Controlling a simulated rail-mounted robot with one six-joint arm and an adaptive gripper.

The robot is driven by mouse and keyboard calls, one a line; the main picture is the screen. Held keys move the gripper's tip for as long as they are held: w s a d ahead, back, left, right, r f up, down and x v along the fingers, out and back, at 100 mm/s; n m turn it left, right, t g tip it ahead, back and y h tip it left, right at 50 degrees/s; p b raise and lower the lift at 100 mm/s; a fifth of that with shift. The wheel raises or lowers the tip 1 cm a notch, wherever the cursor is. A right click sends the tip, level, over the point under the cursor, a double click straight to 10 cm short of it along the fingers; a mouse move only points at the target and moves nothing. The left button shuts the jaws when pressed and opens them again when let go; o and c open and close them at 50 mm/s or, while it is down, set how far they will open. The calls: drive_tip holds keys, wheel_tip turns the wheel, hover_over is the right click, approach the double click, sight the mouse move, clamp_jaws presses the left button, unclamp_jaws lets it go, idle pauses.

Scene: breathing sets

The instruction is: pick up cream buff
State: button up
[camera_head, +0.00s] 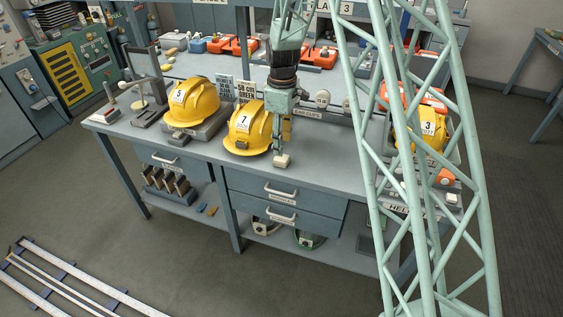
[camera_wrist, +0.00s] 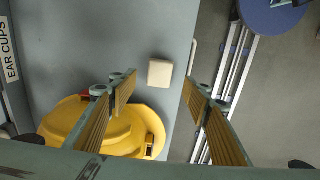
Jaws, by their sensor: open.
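The cream buff (camera_head: 282,160) is a small pale block lying on the grey bench top near its front edge. In the wrist view the cream buff (camera_wrist: 160,73) lies between the tips of my two fingers, with bare bench around it. My gripper (camera_head: 284,138) points down over it, beside the yellow helmet marked 7. In the wrist view my gripper (camera_wrist: 160,80) is open and empty, its ribbed tan pads spread on either side. Whether the fingertips are level with the buff I cannot tell.
The yellow helmet marked 7 (camera_head: 246,130) stands close to the left of my gripper; its rim (camera_wrist: 155,135) shows below the left finger. Another yellow helmet (camera_head: 190,103) sits further left. A drawer handle (camera_wrist: 193,57) lies just past the bench edge.

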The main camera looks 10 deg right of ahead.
sight(283, 157)
drive_tip(key=shift+f, duration=1.4)
drive_tip(key=shift+f+b, duration=0.4)
drive_tip(key=shift+f, duration=2.2)
drive_tip(key=c, duration=0.9)
